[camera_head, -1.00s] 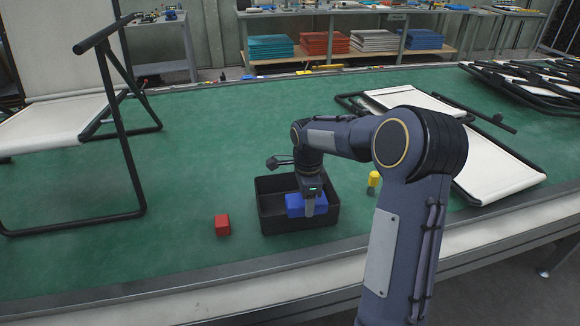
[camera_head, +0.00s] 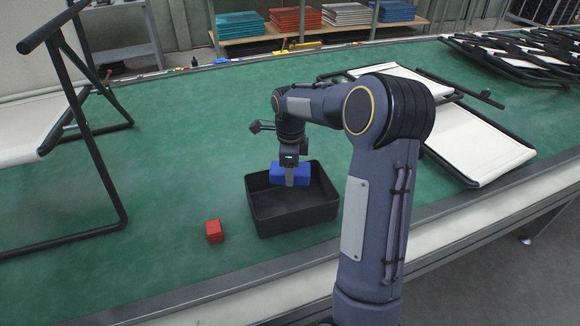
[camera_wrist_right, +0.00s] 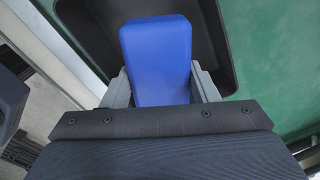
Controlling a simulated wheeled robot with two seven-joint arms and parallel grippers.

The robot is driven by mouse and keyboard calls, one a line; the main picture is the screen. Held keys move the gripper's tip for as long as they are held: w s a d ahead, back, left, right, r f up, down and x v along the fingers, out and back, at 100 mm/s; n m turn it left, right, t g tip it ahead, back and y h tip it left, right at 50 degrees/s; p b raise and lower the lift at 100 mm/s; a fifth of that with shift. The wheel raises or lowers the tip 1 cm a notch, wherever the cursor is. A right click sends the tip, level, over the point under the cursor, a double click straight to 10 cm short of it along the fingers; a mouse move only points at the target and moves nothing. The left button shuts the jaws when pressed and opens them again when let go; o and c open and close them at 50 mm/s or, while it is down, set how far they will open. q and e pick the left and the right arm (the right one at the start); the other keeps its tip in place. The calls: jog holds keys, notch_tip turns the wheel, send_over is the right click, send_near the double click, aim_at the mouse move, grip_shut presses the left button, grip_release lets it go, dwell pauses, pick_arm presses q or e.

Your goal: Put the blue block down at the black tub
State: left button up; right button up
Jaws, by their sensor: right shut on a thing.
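The blue block (camera_head: 283,174) is in my right gripper (camera_head: 289,180), which is shut on it. In the right wrist view the blue block (camera_wrist_right: 158,60) sits between the two fingers of the right gripper (camera_wrist_right: 160,85). The black tub (camera_head: 290,226) stands on the green table, open at the top. In the head view the block overlaps the tub's far inner side; its exact height cannot be told. The tub's dark wall (camera_wrist_right: 222,50) also shows behind the block in the right wrist view. My left gripper is not in view.
A red block (camera_head: 214,231) lies on the green table (camera_head: 160,190) left of the tub. A folding lounger frame (camera_head: 85,140) stands at the left. White folded lounger parts (camera_head: 470,145) lie at the right. The table's front edge is close to the tub.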

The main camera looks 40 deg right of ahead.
jog(key=shift+f+b, duration=2.9)
jog(key=shift+f, duration=2)
jog(key=o, duration=1)
jog(key=shift+o, duration=0.2)
jog(key=shift+r+p, duration=0.4)
jog(key=shift+r, duration=3.5)
